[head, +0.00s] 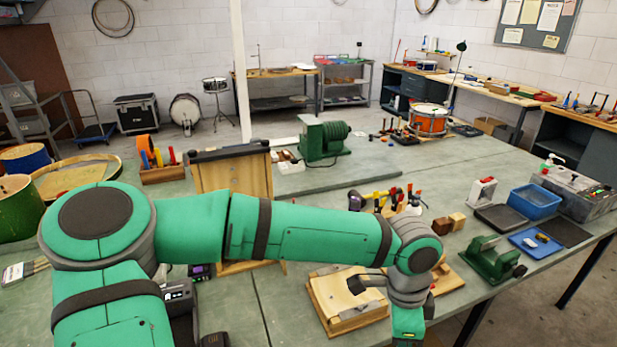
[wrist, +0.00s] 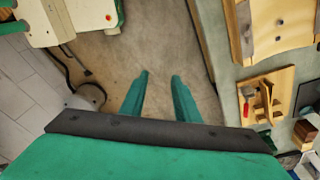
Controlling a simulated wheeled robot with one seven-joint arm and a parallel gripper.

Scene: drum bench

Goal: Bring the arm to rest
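My arm (head: 310,232) stretches across the head view from left to right, bent at the shoulder and elbow, above the green-topped bench. My gripper (wrist: 161,74) shows in the wrist view with its two green fingers apart and nothing between them. Bare concrete floor lies behind the fingertips in that view. In the head view the wrist end hangs down at the lower right, beside a wooden board (head: 335,312), and the fingers are not clearly seen there.
The bench (head: 355,180) carries a green vise (head: 490,262), a blue bin (head: 535,202), an orange drum (head: 428,120) and a green machine (head: 322,140). In the wrist view, the bench edge runs right of the fingers, with a wooden tool holder (wrist: 266,96) on top.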

